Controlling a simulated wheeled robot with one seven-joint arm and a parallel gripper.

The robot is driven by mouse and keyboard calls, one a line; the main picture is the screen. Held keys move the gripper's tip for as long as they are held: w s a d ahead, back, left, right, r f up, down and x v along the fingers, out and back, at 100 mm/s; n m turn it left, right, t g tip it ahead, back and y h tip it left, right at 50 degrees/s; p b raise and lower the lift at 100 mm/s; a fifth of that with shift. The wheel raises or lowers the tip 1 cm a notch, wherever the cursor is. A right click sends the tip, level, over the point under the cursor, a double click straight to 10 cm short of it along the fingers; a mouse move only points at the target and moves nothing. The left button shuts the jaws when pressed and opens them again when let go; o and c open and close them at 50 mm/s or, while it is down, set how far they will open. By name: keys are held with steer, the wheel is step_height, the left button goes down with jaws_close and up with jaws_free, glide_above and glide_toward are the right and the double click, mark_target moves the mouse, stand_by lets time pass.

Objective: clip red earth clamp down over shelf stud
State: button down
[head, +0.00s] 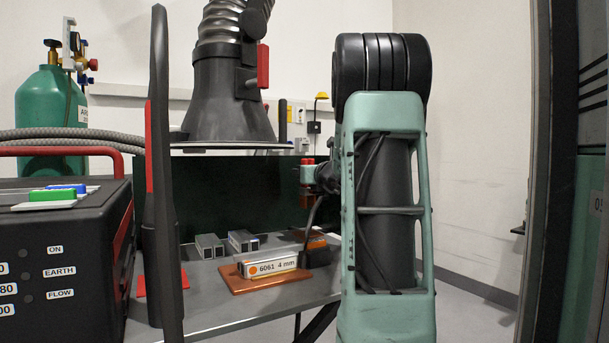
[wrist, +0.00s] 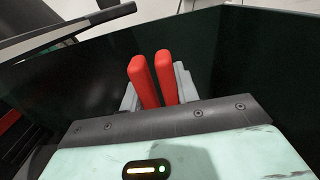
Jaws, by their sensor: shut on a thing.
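In the wrist view my gripper (wrist: 156,82) is shut on the red earth clamp (wrist: 143,82), whose two red handles stand side by side between the grey fingers. The clamp's jaws are hidden beyond the handles. In the head view small red parts (head: 306,200), which look like the clamp, show beside the wrist, left of my green forearm. They are above the back right of the grey shelf (head: 222,312), clear of its surface. A dark cable hangs below them. I cannot make out the shelf stud in either view.
A copper plate (head: 245,287) with a block labelled "6061 4 mm" (head: 268,264) and grey square tubes (head: 208,246) lie on the shelf. A black welder (head: 70,250) is left; a dark screen (head: 230,190) stands behind.

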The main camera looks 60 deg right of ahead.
step_height(320, 180, down, 6)
steer(key=b, duration=0.6)
steer(key=shift+b, duration=0.35)
steer(key=shift+f+b, duration=0.65)
steer(key=shift+b, duration=0.25)
stand_by(0.9)
steer(key=c, duration=1)
jaws_free()
steer(key=shift+o, duration=0.2)
steer(key=shift+f, duration=0.1)
steer(key=p+v, duration=0.2)
steer(key=v, duration=1.5)
steer(key=shift+s+a+p, duration=0.2)
steer(key=shift+p, duration=0.15)
